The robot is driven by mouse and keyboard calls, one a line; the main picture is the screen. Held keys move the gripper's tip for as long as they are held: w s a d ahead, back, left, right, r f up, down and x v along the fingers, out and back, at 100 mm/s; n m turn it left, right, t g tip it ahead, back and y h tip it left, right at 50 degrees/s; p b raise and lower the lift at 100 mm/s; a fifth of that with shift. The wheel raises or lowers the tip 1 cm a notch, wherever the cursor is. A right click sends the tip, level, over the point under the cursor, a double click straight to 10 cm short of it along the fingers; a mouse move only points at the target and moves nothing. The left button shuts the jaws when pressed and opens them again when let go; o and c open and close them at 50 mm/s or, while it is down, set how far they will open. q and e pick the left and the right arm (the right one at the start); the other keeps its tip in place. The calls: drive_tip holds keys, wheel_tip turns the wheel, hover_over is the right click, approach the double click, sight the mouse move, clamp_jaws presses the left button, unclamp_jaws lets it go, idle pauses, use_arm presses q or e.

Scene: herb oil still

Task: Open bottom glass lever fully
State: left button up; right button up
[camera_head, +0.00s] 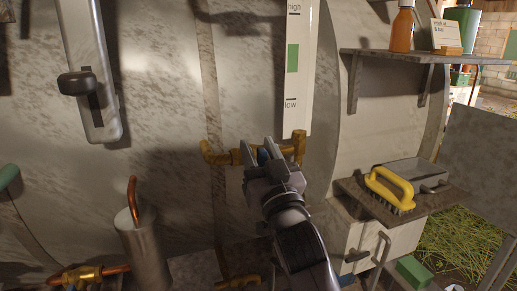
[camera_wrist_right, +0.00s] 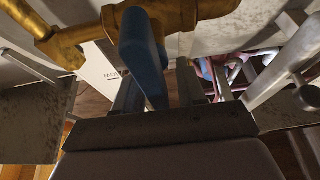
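The bottom glass lever (camera_wrist_right: 143,55) is a blue handle on a brass valve (camera_wrist_right: 68,45), large in the right wrist view. In the head view the brass valve (camera_head: 298,148) sits below the white gauge (camera_head: 300,60) marked high and low. My right gripper (camera_head: 260,152) is at the valve and hides most of the lever there. In the wrist view its two fingers (camera_wrist_right: 160,90) stand apart on either side of the blue lever. A gap shows between the lever and the right-hand finger; contact with the left-hand finger cannot be told. My left gripper is not in view.
A shelf (camera_head: 430,57) with an orange bottle (camera_head: 402,28) is at upper right. A lower shelf (camera_head: 425,205) holds a yellow-handled brush (camera_head: 390,188). A metal cylinder with a copper pipe (camera_head: 145,250) stands at lower left. The tank wall (camera_head: 160,70) lies close behind the valve.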

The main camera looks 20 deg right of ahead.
clamp_jaws()
drive_tip(key=n+p, duration=0.1)
drive_tip(key=n+y+p, duration=0.1)
drive_tip(key=n, duration=0.1)
drive_tip(key=shift+a+r+y+p, duration=0.2)
drive_tip(key=shift+a+y+p, duration=0.05)
drive_tip(key=shift+y+p, duration=0.05)
drive_tip(key=shift+a+f+n+y+p, duration=0.1)
drive_tip(key=shift+a+n+y+p, duration=0.15)
drive_tip(key=shift+n+y+p, duration=0.5)
drive_tip(key=shift+a+f+n+g, duration=0.1)
drive_tip(key=shift+f+n+g, duration=0.15)
drive_tip(key=shift+n, duration=0.7)
unclamp_jaws()
